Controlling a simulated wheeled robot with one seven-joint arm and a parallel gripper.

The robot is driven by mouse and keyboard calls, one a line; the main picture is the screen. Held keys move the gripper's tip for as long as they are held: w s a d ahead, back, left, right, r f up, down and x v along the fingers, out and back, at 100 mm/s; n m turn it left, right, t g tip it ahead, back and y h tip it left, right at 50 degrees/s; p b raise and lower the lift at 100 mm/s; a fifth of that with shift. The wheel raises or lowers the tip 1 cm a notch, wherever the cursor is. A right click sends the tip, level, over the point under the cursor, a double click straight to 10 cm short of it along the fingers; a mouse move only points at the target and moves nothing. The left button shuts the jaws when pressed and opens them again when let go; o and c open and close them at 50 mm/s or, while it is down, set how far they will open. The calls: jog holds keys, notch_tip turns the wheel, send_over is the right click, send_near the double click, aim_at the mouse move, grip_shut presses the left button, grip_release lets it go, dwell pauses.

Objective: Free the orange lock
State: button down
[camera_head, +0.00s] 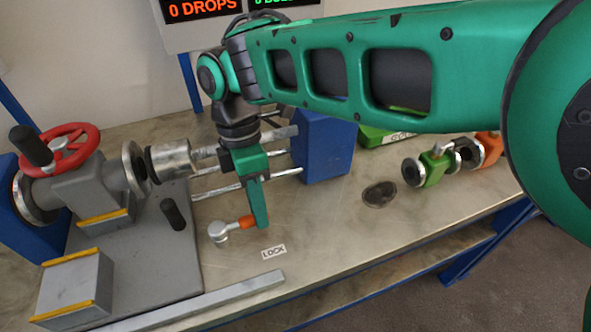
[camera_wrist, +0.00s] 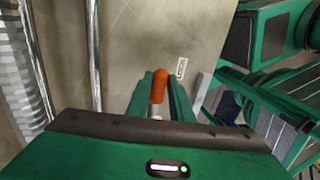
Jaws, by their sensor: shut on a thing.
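The orange lock (camera_head: 246,221) is a short orange grip on a silver knob-like base, low on the bench beside a "LOCK" label (camera_head: 273,251). My gripper (camera_head: 259,222) points down, and its green fingers are shut on the orange grip. In the wrist view the orange lock (camera_wrist: 160,84) stands between the two fingers (camera_wrist: 160,95), with its tip showing past them. Part of the grip is hidden behind a finger in the head view.
A grey vessel with a red handwheel (camera_head: 72,150) stands at the left. Silver rails (camera_head: 225,188) run to a blue block (camera_head: 322,148) behind my gripper. Green and orange flanged pieces (camera_head: 436,165) lie at the right. A metal bar (camera_head: 200,305) lies along the front.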

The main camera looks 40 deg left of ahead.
jog(key=c, duration=1.6)
grip_release()
jog(key=shift+w+a+r, duration=0.1)
jog(key=shift+w+r, duration=0.05)
jog(key=shift+w, duration=0.45)
jog(key=shift+s, duration=0.25)
jog(key=v, duration=1)
jog(key=shift+w+r, duration=0.2)
jog(key=shift+r, duration=0.15)
